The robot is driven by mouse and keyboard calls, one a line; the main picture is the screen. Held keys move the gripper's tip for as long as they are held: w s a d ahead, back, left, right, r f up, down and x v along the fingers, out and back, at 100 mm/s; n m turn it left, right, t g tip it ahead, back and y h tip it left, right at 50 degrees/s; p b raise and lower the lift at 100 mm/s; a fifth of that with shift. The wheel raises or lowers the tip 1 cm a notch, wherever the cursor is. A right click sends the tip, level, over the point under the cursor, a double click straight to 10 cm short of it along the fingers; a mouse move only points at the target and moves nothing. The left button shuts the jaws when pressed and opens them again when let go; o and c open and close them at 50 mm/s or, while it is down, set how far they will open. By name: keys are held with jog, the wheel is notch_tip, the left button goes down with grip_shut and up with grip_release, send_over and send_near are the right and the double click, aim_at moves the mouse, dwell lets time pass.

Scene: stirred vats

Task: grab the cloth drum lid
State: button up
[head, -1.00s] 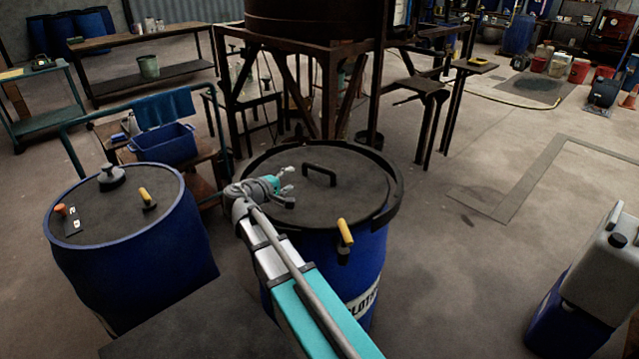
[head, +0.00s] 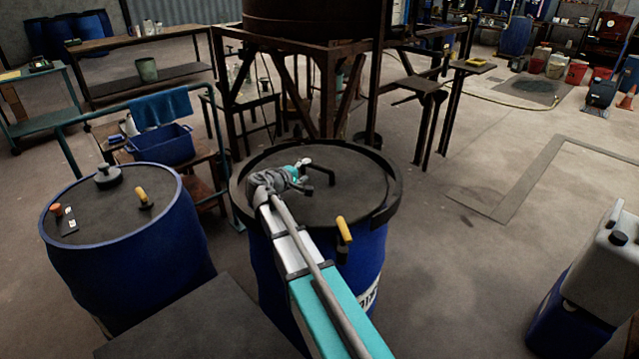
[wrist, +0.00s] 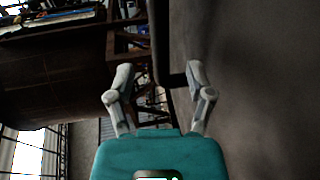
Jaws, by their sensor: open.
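The dark round lid (head: 350,190) sits on the blue cloth drum (head: 368,258) in the middle of the head view, with its rim clamp around it. Its black bar handle (head: 331,177) stands up near the lid's middle and is partly hidden by my gripper (head: 298,170). My gripper is open and empty, over the left part of the lid and right beside the handle. In the wrist view my gripper (wrist: 158,78) has its two fingers spread, with a dark bar, likely the handle, near the gap. Contact cannot be told.
A yellow-handled latch (head: 343,230) is at the drum's front rim. Another blue drum (head: 130,265) stands left. A cart with a blue bin (head: 165,147) stands behind it. A rusty vat frame (head: 325,50) rises behind the lid.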

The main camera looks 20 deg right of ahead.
aim_at(312, 167)
jog(key=shift+b+x, duration=0.55)
jog(key=shift+x, duration=2.1)
jog(key=shift+w+a, duration=0.15)
grip_shut()
